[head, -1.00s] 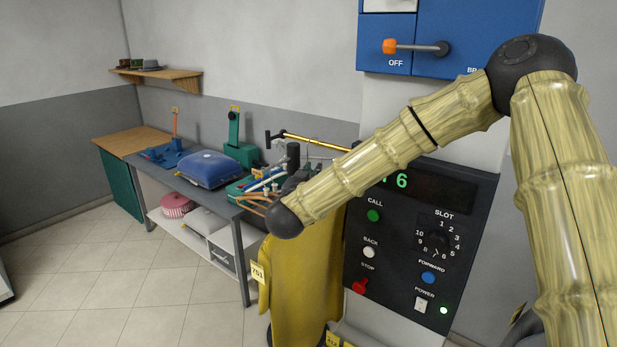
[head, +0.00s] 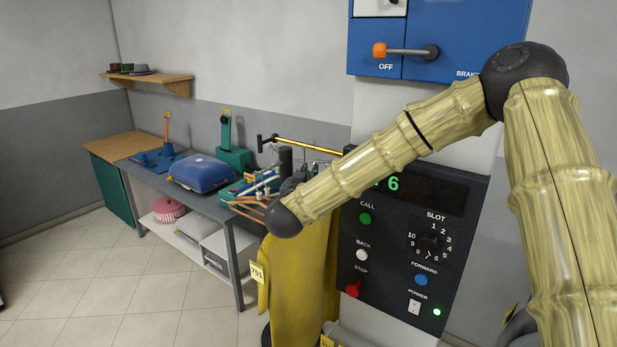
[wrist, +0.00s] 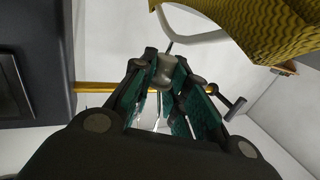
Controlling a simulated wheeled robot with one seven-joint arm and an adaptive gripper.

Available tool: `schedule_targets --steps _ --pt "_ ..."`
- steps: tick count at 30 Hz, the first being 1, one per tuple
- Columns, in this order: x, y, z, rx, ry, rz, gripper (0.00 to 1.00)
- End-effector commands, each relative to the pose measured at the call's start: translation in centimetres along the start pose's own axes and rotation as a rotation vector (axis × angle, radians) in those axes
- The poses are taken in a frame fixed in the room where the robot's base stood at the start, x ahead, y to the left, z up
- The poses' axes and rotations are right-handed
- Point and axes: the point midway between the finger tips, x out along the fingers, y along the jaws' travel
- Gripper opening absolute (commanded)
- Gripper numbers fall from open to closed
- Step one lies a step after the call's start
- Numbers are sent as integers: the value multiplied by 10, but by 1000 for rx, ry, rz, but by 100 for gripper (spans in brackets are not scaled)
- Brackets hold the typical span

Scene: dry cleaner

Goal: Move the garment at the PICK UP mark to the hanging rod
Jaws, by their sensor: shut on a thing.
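A long yellow garment (head: 300,285) with a yellow 751 tag (head: 257,272) hangs below my wrist in the head view. In the wrist view its yellow cloth (wrist: 262,32) is at top right, with a pale hanger (wrist: 205,38) beside it. My gripper (wrist: 165,72) is shut on the grey piece at the hanger's top. In the head view the fingers are mostly hidden by my arm. The golden hanging rod (head: 305,145) is just behind my wrist in the head view. In the wrist view the rod (wrist: 95,88) passes behind the fingers; contact with the hook cannot be told.
A black control panel (head: 450,210) reading 6 stands close on the right, below a blue brake box (head: 470,45). The floor (head: 100,285) at left is clear.

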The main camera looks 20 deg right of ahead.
Motion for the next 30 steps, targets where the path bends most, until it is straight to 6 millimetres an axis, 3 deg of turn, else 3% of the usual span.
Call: schedule_targets --steps 30 --pt "18 8 -1 0 1 3 0"
